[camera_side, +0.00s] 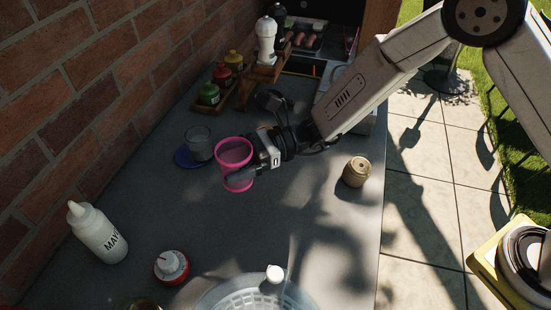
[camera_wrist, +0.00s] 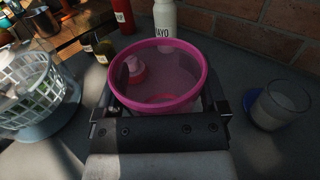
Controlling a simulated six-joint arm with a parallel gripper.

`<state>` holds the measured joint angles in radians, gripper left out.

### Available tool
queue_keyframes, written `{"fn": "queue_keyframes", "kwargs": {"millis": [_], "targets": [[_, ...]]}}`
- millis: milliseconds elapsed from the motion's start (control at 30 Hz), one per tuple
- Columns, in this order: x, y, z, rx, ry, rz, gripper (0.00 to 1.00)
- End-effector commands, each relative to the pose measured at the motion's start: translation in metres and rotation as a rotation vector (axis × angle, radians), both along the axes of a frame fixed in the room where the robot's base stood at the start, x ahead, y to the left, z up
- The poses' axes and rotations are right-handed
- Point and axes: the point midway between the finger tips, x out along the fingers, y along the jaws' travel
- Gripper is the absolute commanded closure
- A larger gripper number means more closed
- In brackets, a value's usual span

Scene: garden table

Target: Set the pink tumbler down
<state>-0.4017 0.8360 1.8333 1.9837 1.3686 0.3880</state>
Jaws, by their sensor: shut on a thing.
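The pink tumbler (camera_side: 234,152) is see-through and upright, near the middle of the side view. My gripper (camera_side: 240,174) is shut around it from the right. In the wrist view the tumbler (camera_wrist: 158,78) stands between the jaws of my gripper (camera_wrist: 160,118), its open rim facing up and towards the camera. A red-and-white thing shows through its wall. I cannot tell whether the tumbler's base touches the table (camera_side: 215,230).
A clear glass (camera_side: 198,143) on a blue coaster (camera_side: 187,157) stands close left of the tumbler. A tan pot (camera_side: 356,172) is to the right. A mayo bottle (camera_side: 98,232), a red-and-white container (camera_side: 172,267) and a white basket (camera_side: 255,301) are in front. Bare table lies between.

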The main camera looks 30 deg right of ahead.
Motion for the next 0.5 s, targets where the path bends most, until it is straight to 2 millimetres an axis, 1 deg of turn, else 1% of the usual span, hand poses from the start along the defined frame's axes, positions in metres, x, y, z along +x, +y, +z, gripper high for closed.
{"fn": "queue_keyframes", "kwargs": {"millis": [100,500], "targets": [[0.011,0.008,-0.009,0.0,0.001,0.001,0.67],[0.038,0.026,-0.049,0.0,0.001,0.0,0.67]]}}
